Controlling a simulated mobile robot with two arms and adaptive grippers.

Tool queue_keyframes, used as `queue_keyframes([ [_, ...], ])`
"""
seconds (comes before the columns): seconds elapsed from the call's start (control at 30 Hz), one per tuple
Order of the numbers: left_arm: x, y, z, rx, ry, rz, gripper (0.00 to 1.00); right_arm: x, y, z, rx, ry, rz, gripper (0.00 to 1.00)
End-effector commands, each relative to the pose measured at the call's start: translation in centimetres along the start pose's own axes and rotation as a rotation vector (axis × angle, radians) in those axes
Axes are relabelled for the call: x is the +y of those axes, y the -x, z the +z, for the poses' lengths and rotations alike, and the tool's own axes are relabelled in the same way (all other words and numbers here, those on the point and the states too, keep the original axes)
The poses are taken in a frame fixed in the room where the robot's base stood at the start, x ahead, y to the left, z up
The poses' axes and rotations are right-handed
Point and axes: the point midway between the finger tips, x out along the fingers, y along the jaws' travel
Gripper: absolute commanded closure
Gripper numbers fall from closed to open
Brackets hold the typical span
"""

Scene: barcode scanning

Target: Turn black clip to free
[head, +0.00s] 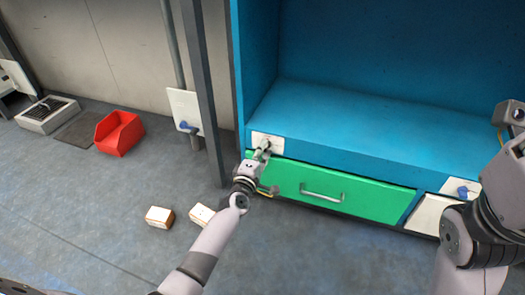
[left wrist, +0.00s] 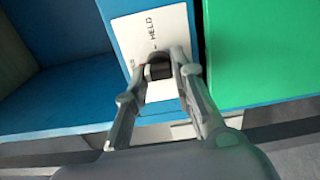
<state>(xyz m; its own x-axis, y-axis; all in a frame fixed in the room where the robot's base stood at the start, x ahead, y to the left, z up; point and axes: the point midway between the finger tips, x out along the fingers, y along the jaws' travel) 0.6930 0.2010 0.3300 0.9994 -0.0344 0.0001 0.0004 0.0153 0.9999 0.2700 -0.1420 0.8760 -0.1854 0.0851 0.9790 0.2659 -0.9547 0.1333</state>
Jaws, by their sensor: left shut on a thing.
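The black clip (left wrist: 158,70) sits on a white plate (left wrist: 135,30) printed "HELD", seen in the left wrist view. In the head view the plate (head: 260,138) is on the front edge of the blue shelf, just above the green drawer's left end. My left gripper (left wrist: 160,68) is shut on the black clip, with one finger on each side; it also shows in the head view (head: 263,153). The fingers partly hide the clip and the plate's lower part. My right gripper (head: 510,115) is at the right edge, partly cut off, away from the clip.
The green drawer (head: 375,199) with its handle (head: 321,193) is below the shelf. Blue clips are on white plates at right (head: 463,191) and left (head: 187,127). A grey post (head: 205,90), red bin (head: 119,133) and two small boxes (head: 159,217) stand left.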

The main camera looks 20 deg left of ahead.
Motion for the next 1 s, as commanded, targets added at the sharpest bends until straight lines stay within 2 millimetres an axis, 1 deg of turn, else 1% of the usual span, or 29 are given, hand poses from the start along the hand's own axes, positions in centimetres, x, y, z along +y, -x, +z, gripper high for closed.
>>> queue_keyframes([
  [0.2,-0.2,0.1,0.0,0.000,0.002,-0.003,1.00,0.0,0.1,0.0,-0.001,0.000,0.001,0.60],
  [0.23,-0.2,0.1,0.0,0.000,0.002,-0.003,0.76,0.0,0.1,0.0,-0.001,0.000,0.001,0.60],
  [0.5,-0.1,0.0,0.0,0.000,0.000,-0.002,0.58,0.0,0.2,0.1,-0.004,-0.001,0.003,0.60],
  [0.83,-0.1,0.2,0.0,0.000,0.000,-0.001,0.58,0.1,0.3,0.2,-0.009,-0.001,0.008,0.60],
  [0.93,-0.2,1.0,0.0,0.000,0.002,-0.002,0.58,0.1,0.3,0.2,-0.008,-0.001,0.006,0.60],
  [1.0,-0.2,1.9,0.1,0.000,0.003,-0.002,0.58,0.1,0.2,0.2,-0.007,0.000,0.005,0.60],
])
